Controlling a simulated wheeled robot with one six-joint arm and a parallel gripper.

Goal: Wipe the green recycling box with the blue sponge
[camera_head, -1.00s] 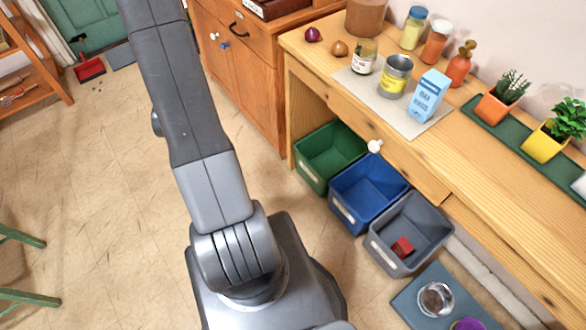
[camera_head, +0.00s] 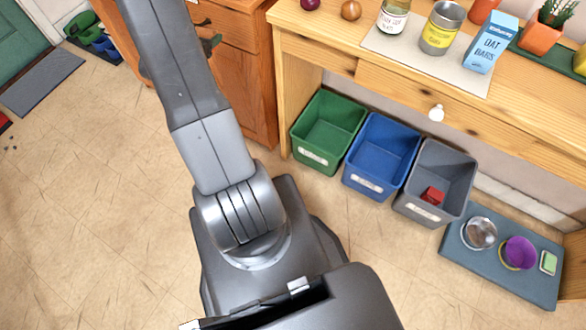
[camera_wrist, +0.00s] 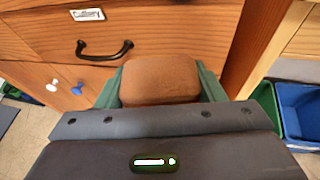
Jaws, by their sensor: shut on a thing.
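The green recycling box (camera_head: 316,158) stands open and upright on the floor, at the left end of a row of bins under the wooden counter. Its edge also shows at the right of the wrist view (camera_wrist: 266,98). My gripper (camera_wrist: 161,76) is shut on a brown, rounded, sponge-like block (camera_wrist: 160,82), held between its two green fingers in front of a cabinet drawer. The gripper is apart from the green box, to its left in the wrist view. I see no blue sponge in either view.
A blue bin (camera_head: 368,187) and a grey bin (camera_head: 430,212) with a red block inside stand right of the green box. A grey-blue mat (camera_head: 490,266) with bowls lies further right. A wooden cabinet (camera_head: 238,62) stands left of the counter (camera_head: 340,58).

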